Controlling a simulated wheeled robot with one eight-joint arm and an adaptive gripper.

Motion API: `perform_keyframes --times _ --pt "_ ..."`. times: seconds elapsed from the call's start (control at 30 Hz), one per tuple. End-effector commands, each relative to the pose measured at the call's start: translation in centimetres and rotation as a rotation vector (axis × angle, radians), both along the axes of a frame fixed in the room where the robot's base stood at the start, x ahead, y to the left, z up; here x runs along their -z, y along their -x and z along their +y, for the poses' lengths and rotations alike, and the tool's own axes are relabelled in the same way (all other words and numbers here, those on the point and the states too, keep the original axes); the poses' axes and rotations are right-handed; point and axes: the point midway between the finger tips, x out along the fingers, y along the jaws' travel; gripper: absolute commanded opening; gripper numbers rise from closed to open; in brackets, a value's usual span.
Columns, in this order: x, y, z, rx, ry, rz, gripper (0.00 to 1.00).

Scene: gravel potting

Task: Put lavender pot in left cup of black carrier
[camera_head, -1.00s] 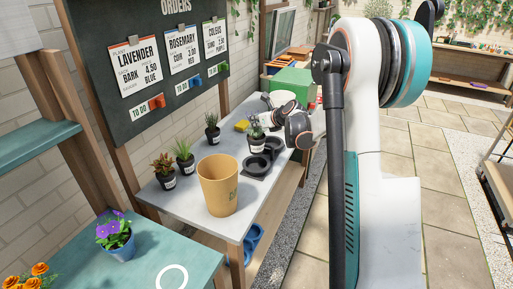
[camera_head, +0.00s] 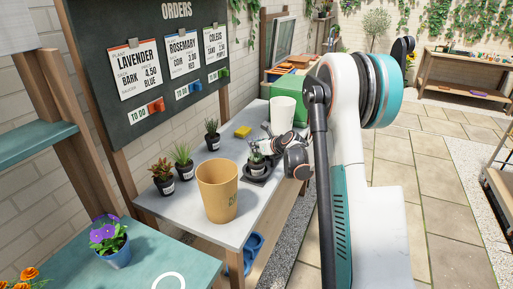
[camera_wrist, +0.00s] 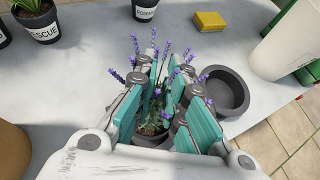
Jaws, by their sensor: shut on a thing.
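The lavender pot (camera_head: 257,168), a small pot with purple flower spikes, is between the teal fingers of my gripper (camera_head: 270,150). In the wrist view my gripper (camera_wrist: 165,105) is shut around the pot (camera_wrist: 150,139), which looks upright. The black carrier (camera_head: 258,183) lies under the pot on the grey table. In the wrist view one round cup of the carrier (camera_wrist: 226,90) shows empty, right of the pot. The other cup is hidden by the pot and fingers. I cannot tell whether the pot is seated in it or just above.
A tan bin (camera_head: 217,192) stands close in front of the carrier. Several small potted plants stand along the table's left side. A yellow sponge (camera_head: 243,131) and a white container (camera_head: 282,115) are behind. An orders board (camera_head: 160,60) hangs over the table.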

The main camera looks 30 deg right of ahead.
Motion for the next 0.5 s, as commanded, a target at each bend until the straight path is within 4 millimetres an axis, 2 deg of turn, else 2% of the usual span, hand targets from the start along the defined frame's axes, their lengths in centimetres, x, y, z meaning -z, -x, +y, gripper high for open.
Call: perform_keyframes --times 0.1,0.13,0.2,0.5 --pt "0.29 -0.01 -0.01 0.000 0.000 0.000 0.00" --pt "0.34 -0.01 -0.01 0.000 0.000 0.000 0.14" --pt "0.26 -0.01 -0.01 0.000 0.000 0.000 0.30" --pt "0.22 -0.01 -0.01 0.000 0.000 0.000 0.32"
